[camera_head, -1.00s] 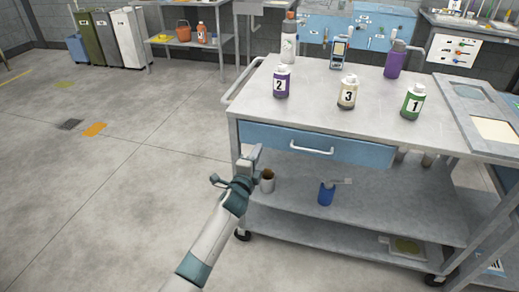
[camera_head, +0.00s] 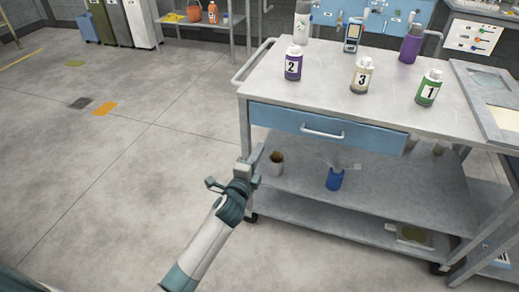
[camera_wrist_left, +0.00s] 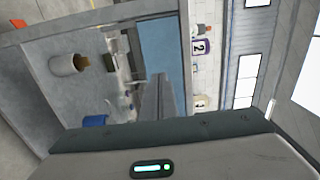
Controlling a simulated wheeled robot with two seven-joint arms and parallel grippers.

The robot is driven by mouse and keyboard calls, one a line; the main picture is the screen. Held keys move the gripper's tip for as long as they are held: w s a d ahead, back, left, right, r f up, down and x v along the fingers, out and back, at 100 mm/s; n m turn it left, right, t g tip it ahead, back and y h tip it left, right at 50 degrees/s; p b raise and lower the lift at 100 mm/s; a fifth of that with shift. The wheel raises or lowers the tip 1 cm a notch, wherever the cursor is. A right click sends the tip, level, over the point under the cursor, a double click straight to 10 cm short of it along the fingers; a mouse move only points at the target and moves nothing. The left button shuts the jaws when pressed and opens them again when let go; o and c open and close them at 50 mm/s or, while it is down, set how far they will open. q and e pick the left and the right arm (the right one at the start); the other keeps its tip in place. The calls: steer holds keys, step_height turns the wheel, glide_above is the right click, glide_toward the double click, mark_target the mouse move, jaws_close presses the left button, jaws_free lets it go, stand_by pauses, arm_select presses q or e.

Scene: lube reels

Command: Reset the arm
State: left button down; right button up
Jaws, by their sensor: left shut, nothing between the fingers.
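My left gripper (camera_head: 253,158) is in the lower middle of the head view, beside the left front of a grey cart (camera_head: 300,90). It is shut and empty, with its fingers pointing up toward the cart's drawer level. The left wrist view shows the shut fingers (camera_wrist_left: 160,95) with the blue drawer front (camera_wrist_left: 163,45) behind them. In the head view the blue drawer (camera_head: 325,131) is closed. My right gripper is not in view.
On the cart top stand a purple bottle 2 (camera_head: 293,63), a cream bottle 3 (camera_head: 361,76) and a green bottle 1 (camera_head: 428,88). The lower shelf holds a cup (camera_head: 276,163) and a blue container (camera_head: 334,179).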

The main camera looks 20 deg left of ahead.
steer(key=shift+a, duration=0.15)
